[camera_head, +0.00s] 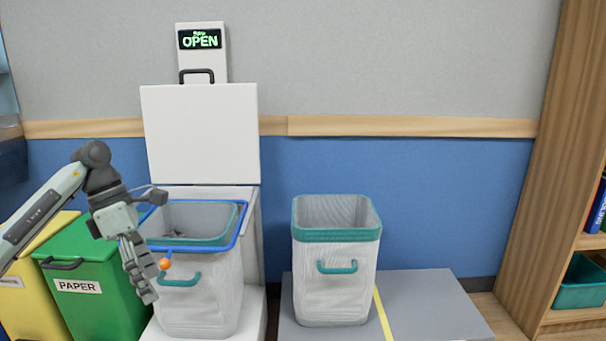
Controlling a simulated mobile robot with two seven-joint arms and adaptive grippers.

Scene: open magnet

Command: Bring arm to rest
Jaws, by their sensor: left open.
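My left gripper (142,272) hangs fingers down in front of the left side of the left bin. It is open and I see nothing held in it. The left bin (205,305) is a pale mesh bin with a blue rim and a teal handle, standing in a white station. The station's white lid (202,135) stands upright, and a green "OPEN" sign (199,39) is lit above it. A small orange ball (165,264) shows beside the gripper, at the bin's front. Some grey stuff lies inside the bin, too small to tell. My right gripper is not in view.
A green PAPER bin (100,300) and a yellow bin (35,310) stand at the left, close to my arm. A second mesh bin (335,290) with a teal rim stands on a grey platform (430,300). A wooden shelf (545,200) is at the right.

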